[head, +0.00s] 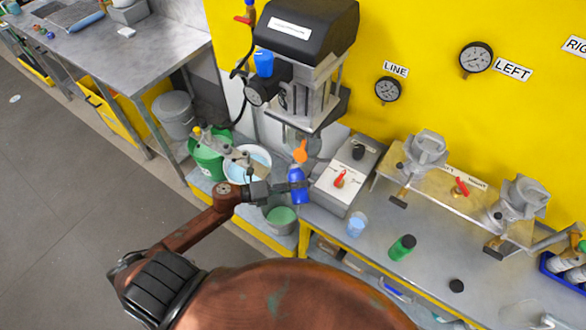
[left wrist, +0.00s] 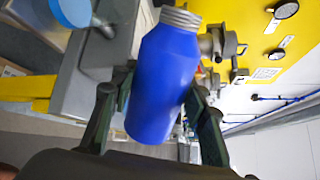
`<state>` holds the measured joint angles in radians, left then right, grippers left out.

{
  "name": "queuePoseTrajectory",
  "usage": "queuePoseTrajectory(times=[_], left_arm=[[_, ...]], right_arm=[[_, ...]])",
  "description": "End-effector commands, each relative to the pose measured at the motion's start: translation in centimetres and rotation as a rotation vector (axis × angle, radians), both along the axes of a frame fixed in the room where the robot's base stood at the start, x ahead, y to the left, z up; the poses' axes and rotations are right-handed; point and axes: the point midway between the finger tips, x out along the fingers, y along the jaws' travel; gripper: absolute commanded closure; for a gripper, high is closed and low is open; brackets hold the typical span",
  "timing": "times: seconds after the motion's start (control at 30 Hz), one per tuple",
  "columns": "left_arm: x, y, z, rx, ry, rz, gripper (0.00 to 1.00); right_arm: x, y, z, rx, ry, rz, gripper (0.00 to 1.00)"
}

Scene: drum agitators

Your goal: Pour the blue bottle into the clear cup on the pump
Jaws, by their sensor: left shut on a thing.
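The blue bottle (head: 298,185) is in my left gripper (head: 290,187), near the bench's front edge. In the left wrist view the same bottle (left wrist: 165,85) stands between the two fingers, tilted in the picture, with its threaded silver neck uncapped. My left gripper is shut on its body. A clear vessel (head: 301,141) shows under the tall black-and-grey machine (head: 306,30), partly hidden by an orange piece (head: 300,152). A small clear bluish cup (head: 357,224) stands on the bench, right of the bottle. I cannot tell which of these is the task's cup. My right gripper is not in view.
A grey box with a red handle (head: 340,180) is right of the bottle.

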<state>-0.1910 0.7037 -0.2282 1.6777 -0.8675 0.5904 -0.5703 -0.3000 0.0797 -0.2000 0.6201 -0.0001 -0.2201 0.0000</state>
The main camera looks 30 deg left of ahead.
Motion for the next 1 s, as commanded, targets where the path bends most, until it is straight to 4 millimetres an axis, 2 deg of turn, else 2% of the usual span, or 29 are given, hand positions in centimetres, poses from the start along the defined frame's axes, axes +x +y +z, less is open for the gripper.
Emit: queuePoseTrajectory(times=[1.0], left_arm=[[0.05, -0.02, 0.6, -0.041, 0.045, -0.001, 0.96]], right_arm=[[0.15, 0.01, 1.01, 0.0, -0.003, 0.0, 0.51]])
